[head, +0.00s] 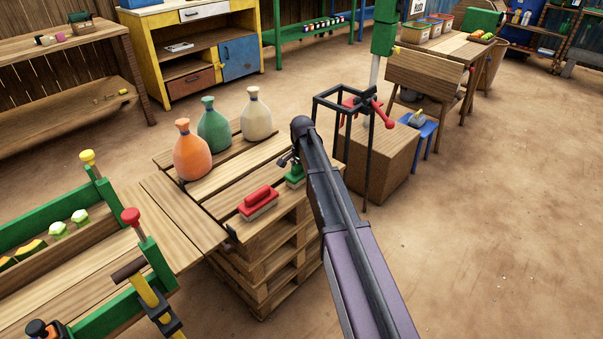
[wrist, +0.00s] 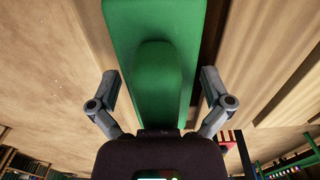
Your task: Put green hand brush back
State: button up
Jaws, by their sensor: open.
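The green hand brush (head: 295,178) is on the wooden pallet stack (head: 258,243), near its right end and partly hidden behind my arm. In the wrist view, the brush (wrist: 121,25) runs up the middle with its raised green grip between my fingers. My gripper (head: 289,166) is open over the brush. In the wrist view, the open gripper (wrist: 160,82) shows one finger on each side of the grip, with a visible gap on both sides. A red hand brush (head: 259,198) lies on the same pallet top, left of the green one.
Orange (head: 192,155), green (head: 214,130) and cream (head: 257,115) bottle-shaped sacks stand at the back of the pallet. A green-railed bench with clamps (head: 100,262) adjoins at left. A black frame with a red handle (head: 350,108) stands right of my arm. Open floor (head: 480,220) lies right.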

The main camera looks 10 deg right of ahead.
jog(key=shift+r, duration=0.15)
notch_tip(320, 180, up, 12)
jog(key=p, duration=1.2)
dwell(0.9)
jog(key=s+n, duration=1)
jog(key=s, duration=1.9)
jog(key=shift+n, duration=0.4)
notch_tip(320, 180, up, 20)
jog(key=p, duration=2)
jog(key=shift+f, duration=0.2)
